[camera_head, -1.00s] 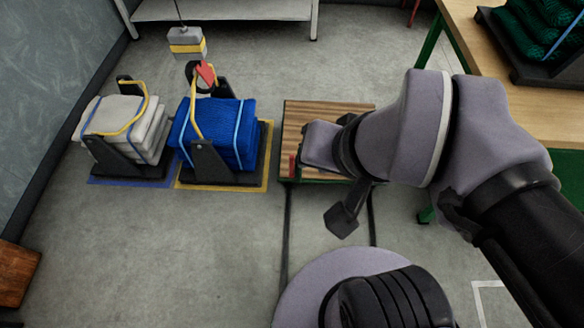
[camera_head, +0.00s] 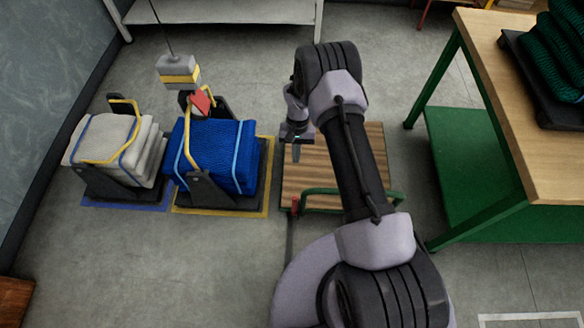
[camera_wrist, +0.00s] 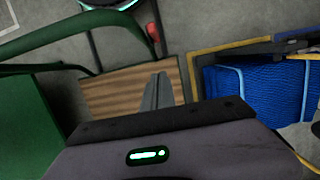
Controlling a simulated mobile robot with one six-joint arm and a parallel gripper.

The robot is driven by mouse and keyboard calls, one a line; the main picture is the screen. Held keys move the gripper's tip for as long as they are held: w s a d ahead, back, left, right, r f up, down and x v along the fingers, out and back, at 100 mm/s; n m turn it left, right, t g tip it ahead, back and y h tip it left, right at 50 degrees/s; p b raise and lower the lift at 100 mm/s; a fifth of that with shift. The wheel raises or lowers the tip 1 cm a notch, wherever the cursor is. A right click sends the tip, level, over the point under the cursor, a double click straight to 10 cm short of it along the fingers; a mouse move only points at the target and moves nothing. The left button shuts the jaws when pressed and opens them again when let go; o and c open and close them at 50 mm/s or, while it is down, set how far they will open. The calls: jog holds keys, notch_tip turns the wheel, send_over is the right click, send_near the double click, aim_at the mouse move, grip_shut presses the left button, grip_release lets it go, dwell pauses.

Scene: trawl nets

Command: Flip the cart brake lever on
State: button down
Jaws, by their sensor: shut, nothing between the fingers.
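The cart has a wooden deck (camera_head: 307,183) and a green handle bar (camera_head: 325,191); its deck also shows in the wrist view (camera_wrist: 115,92). A small red lever (camera_head: 295,206) stands at the cart's near left corner, and it shows near the top of the wrist view (camera_wrist: 153,32). My gripper (camera_head: 296,156) is shut and empty, pointing down above the left part of the deck, farther back than the lever and apart from it. Its closed fingers show in the wrist view (camera_wrist: 160,86). My arm hides part of the deck's right side.
A blue net bundle (camera_head: 228,160) on a dark cradle stands left of the cart, with a white bundle (camera_head: 105,140) beyond it. A grey and yellow hanging block (camera_head: 178,72) is above them. A green-framed workbench (camera_head: 545,150) stands right. Floor left of the cart's front is clear.

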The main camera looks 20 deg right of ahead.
aim_at(295, 205)
jog(key=x, duration=0.3)
jog(key=shift+d, duration=0.25)
jog(key=shift+s, duration=0.1)
jog(key=s+a+f+b, duration=0.2)
jog(key=s+f+b, duration=0.3)
jog(key=f, duration=0.4)
jog(key=shift+s+f, duration=0.25)
jog(key=shift+s, duration=0.25)
